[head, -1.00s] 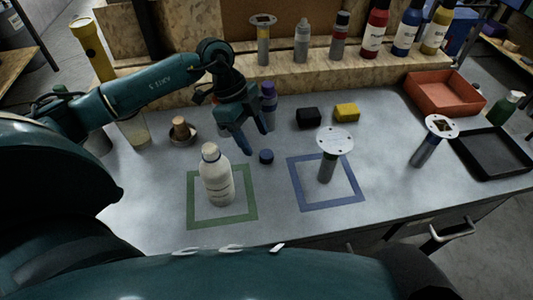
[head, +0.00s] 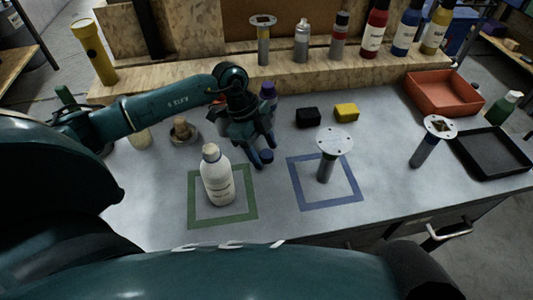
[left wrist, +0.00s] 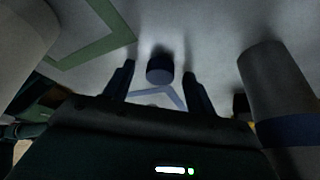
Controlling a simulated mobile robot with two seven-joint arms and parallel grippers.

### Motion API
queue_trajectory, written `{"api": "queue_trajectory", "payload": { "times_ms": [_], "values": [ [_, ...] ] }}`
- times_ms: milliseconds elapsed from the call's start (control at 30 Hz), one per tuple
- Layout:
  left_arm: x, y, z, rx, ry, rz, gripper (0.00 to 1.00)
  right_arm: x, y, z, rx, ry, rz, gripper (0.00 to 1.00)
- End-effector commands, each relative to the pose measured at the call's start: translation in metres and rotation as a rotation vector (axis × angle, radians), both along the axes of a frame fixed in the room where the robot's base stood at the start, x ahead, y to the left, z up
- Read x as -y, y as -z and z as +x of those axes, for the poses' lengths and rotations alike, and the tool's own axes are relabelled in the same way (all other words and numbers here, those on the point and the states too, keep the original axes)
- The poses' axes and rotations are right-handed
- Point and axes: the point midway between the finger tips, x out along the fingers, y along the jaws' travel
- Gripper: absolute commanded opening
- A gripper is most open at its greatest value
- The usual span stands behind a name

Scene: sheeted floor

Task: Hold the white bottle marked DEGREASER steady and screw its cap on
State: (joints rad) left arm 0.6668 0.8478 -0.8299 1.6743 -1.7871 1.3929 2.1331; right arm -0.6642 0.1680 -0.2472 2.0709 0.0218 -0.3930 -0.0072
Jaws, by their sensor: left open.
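The white bottle (head: 217,180) stands upright inside the green square outline on the table; its label is too small to read. Its top is pale, with no blue cap on it. A small dark blue cap (head: 266,156) lies on the table to the right of the bottle. My left gripper (head: 264,150) is over the cap, pointing down. In the left wrist view the cap (left wrist: 160,68) shows between the two open fingers, with a gap on each side. The bottle (left wrist: 22,40) is at the upper left there. My right gripper is not seen.
A blue square outline (head: 325,205) holds a grey post with a round flange (head: 334,141). A purple-topped bottle (head: 268,92) stands close behind my left gripper. Black (head: 308,117) and yellow (head: 346,113) blocks lie behind. An orange bin (head: 440,100) and black tray (head: 493,155) are right.

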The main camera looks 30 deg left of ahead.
Motion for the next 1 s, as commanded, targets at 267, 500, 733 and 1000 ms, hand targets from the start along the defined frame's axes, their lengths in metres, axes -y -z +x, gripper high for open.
{"api": "queue_trajectory", "payload": {
  "times_ms": [267, 500, 733, 1000],
  "values": [
    [0.000, -0.001, 0.000, 0.000, 0.000, 0.000, 0.37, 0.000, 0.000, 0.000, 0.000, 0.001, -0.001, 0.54],
    [0.000, -0.001, 0.000, 0.000, 0.000, 0.000, 0.17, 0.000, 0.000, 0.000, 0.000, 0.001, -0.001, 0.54],
    [0.000, -0.001, 0.000, 0.000, 0.000, 0.000, 0.09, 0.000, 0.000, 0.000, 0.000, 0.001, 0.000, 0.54],
    [0.000, -0.021, 0.001, 0.004, 0.000, -0.001, 0.09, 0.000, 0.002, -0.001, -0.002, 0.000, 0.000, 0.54]
  ]
}}
